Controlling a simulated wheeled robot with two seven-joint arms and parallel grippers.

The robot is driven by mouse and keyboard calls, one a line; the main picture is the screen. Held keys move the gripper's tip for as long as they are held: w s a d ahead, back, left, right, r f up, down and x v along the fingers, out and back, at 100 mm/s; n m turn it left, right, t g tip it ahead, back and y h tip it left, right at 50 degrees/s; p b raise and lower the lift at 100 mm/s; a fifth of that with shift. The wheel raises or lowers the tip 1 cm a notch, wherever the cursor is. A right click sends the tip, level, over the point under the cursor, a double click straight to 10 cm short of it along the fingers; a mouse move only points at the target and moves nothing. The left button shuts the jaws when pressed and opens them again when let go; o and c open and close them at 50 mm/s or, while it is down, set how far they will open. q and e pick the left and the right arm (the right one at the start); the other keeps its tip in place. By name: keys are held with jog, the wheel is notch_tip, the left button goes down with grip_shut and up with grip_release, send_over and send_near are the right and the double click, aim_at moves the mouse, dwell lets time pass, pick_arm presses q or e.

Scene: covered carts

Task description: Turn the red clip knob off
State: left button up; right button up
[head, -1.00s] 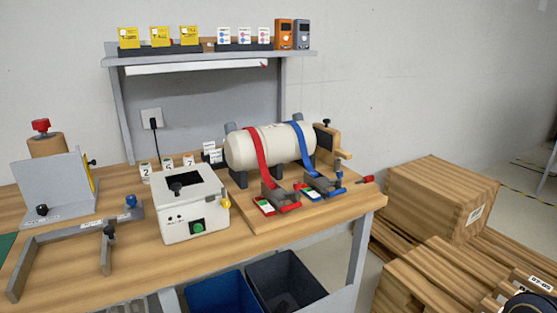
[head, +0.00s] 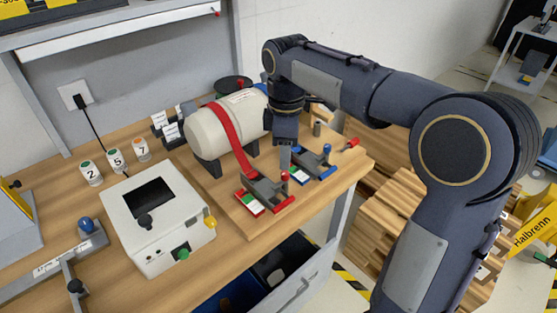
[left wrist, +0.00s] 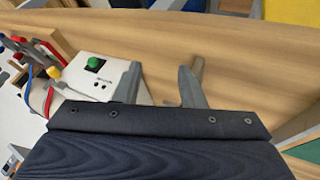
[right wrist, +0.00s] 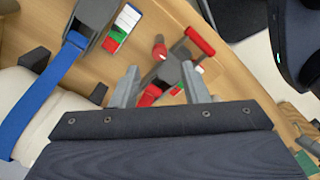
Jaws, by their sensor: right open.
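The red clip (head: 268,190) sits on the wooden board at the end of the red strap (head: 232,135). Its red knob (head: 284,177) stands up at its right side. My right gripper (head: 285,153) points down just above and behind the knob. In the right wrist view my right gripper (right wrist: 160,86) is open and empty, with the red clip (right wrist: 163,72) seen between and beyond its fingers and a red knob (right wrist: 159,49) ahead. I cannot tell whether they touch. My left gripper (left wrist: 160,84) is open and empty over the table, outside the head view.
The blue clip (head: 316,163) stands close beside the red one. The white tank (head: 205,130) lies behind. A white box (head: 150,230) with a green button is at the left. A red-handled tool (head: 350,144) lies near the table's right edge.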

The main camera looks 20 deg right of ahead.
aim_at(285, 173)
jog(key=shift+f, duration=2.75)
grip_shut()
